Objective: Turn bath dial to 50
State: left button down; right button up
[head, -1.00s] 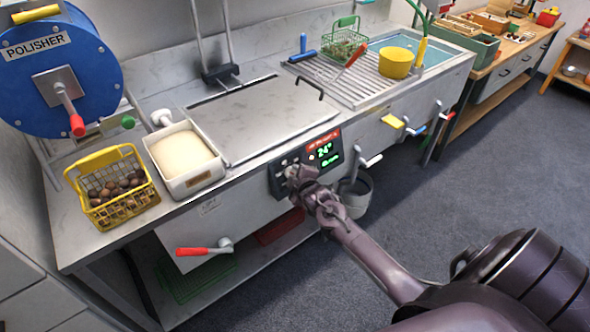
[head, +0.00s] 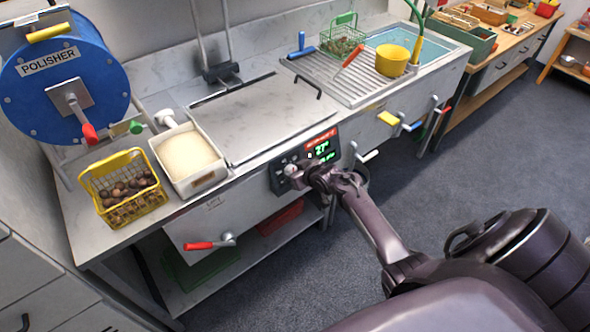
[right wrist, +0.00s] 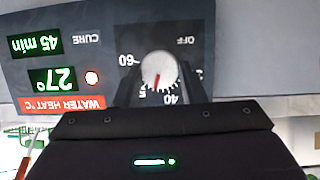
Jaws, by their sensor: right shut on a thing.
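The bath dial (right wrist: 160,66) is a pale round knob with a red pointer line, on a dark control panel (head: 275,180). The right wrist view shows it upside down, with 60, 40 and OFF marks around it. The pointer aims down, between the 40 and a partly hidden number starting with 5. My right gripper (head: 303,174) is at the panel, its fingers shut on the dial from both sides, also in the right wrist view (right wrist: 160,85). The water heat display (right wrist: 53,79) reads 27°, with a lit lamp beside it. My left gripper is out of view.
The panel is on the front of a steel bath unit with a closed lid (head: 260,115). A red-handled lever (head: 210,244) and several other levers stick out along the front. A yellow basket of chestnuts (head: 122,188) and a white tub (head: 188,158) stand on the left counter.

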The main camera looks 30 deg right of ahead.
jog(key=shift+d+f+m+y+p, duration=0.15)
jog(key=shift+m+y, duration=0.35)
jog(key=shift+m, duration=0.6)
jog(key=shift+d+r+m+y+p, duration=0.15)
jog(key=shift+m+y, duration=0.35)
jog(key=shift+m, duration=0.6)
jog(key=shift+a+f, duration=0.1)
jog(key=shift+f, duration=0.05)
jog(key=o, duration=1)
